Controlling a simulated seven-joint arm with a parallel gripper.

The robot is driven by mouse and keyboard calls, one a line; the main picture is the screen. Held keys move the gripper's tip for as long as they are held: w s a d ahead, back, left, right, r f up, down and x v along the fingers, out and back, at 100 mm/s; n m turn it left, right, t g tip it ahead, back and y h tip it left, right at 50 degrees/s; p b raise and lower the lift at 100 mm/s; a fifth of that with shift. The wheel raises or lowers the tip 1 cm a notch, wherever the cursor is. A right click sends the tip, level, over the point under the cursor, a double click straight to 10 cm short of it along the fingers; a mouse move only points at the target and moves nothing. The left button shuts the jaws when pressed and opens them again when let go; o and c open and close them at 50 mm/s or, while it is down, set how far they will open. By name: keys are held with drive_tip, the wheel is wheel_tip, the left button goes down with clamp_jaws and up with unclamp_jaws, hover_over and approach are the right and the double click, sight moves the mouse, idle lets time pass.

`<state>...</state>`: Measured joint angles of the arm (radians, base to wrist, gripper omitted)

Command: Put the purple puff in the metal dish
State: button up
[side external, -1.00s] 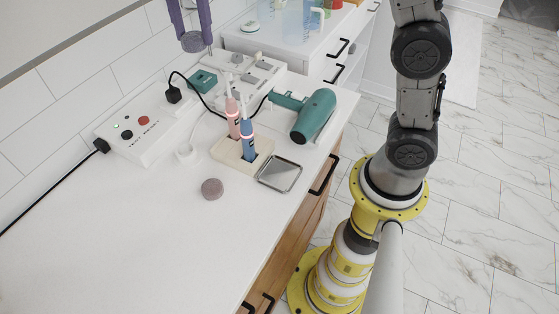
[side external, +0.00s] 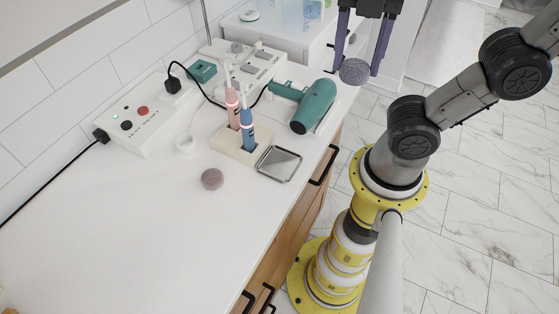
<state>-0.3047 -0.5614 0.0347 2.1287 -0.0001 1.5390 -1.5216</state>
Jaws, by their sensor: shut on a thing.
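My gripper (side external: 356,72), with purple fingers, is at the top right of the side external view. It is shut on a round grey-purple puff (side external: 354,71), held in the air beyond the hair dryer. A second round puff (side external: 212,179), brownish mauve, lies on the white counter. The square metal dish (side external: 287,158) lies flat and empty near the counter's front edge, to the right of that puff. My gripper is well above and to the right of the dish in the picture.
A toothbrush stand (side external: 228,146) holding two toothbrushes is beside the dish. A teal hair dryer (side external: 315,104) lies behind it. A white control box (side external: 140,125) with a black cable is at the left. The near left counter is clear.

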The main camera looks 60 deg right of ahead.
wheel_tip(320, 180, down, 3)
drive_tip(key=s, duration=0.2)
hover_over(280, 163)
drive_tip(key=f, duration=1.8)
drive_tip(key=shift+s+d+f, duration=0.1)
drive_tip(key=shift+s, duration=0.3)
drive_tip(key=shift+w+f, duration=0.35)
drive_tip(key=shift+f, duration=1.6)
drive_tip(key=shift+f, duration=0.15)
drive_tip(key=o, duration=1)
